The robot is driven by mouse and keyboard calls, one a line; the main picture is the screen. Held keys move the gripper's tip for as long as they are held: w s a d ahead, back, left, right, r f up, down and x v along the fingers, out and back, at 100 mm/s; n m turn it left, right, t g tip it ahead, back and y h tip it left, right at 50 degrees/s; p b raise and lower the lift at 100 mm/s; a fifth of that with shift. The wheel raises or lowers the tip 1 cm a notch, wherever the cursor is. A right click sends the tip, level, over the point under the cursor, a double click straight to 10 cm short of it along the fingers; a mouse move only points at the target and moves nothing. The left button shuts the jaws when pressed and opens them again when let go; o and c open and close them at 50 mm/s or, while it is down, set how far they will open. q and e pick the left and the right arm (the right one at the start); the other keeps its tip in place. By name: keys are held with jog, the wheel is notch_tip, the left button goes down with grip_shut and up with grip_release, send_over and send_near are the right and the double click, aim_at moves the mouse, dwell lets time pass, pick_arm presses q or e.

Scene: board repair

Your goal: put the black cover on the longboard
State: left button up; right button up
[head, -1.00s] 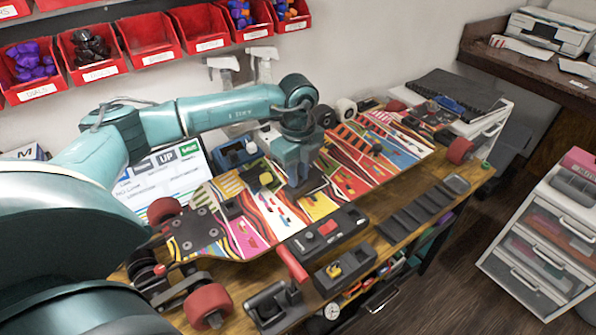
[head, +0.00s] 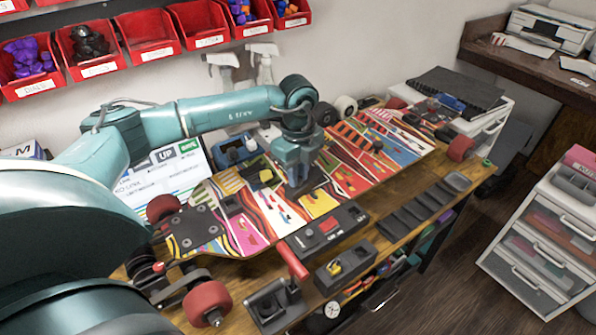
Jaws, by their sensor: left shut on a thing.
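The longboard (head: 262,220) lies on the wooden bench with its bright striped deck facing up. Its red wheels show at the near left end and at the far right end. My left gripper (head: 302,185) points down over the middle of the deck. It is shut on the black cover (head: 313,188), which shows only as a dark patch under the fingers. I cannot tell whether the cover touches the deck. My right gripper is not in view.
A black box with a red button (head: 325,230), a black tray with compartments (head: 425,210) and a red-handled tool (head: 290,262) lie along the bench's front. A screen (head: 160,180) stands behind the longboard. Red bins (head: 150,38) hang on the wall. A drawer unit (head: 540,240) stands at right.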

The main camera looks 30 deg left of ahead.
pick_arm(q)
jog(key=o, duration=0.9)
jog(key=shift+c, duration=0.9)
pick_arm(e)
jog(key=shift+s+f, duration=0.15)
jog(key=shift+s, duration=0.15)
